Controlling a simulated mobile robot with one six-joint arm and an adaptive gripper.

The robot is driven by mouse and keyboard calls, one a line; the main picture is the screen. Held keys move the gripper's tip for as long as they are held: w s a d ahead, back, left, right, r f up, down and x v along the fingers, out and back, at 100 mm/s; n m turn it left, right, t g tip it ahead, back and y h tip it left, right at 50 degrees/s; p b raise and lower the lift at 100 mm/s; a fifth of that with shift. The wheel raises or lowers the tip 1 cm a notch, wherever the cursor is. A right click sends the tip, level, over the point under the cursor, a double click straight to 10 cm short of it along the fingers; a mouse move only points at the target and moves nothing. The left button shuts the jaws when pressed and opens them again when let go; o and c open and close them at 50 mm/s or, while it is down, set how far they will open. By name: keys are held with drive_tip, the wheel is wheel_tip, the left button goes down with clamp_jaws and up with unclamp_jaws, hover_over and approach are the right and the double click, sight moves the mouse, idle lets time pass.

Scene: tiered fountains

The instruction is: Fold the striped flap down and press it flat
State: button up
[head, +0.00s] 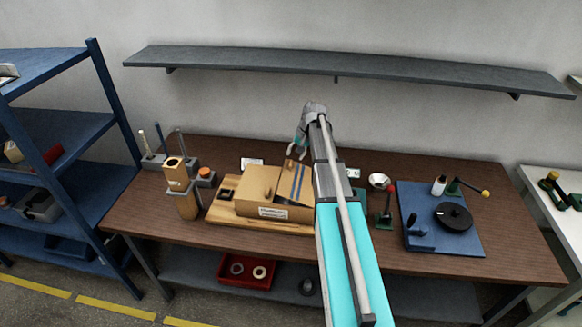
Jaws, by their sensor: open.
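A tan cardboard box (250,207) sits on a light wooden board (222,215) on the brown table. A flap with blue and orange stripes (292,182) shows at the right part of the box top and looks tilted up; its exact angle is hard to tell. A plain tan flap (262,183) lies left of it. My gripper (297,151) is open and appears empty, above and behind the striped flap in the picture, apart from it. My arm hides the right end of the box and board.
A blue board (433,243) with a black disc (454,216) lies right. A small white bowl (378,181) and a red-knobbed device (388,205) are right of my arm. A dark shelf (345,65) hangs above.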

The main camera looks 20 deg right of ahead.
sight(291, 163)
drive_tip(key=shift+b+x, duration=1.95)
drive_tip(key=shift+x, duration=0.45)
clamp_jaws()
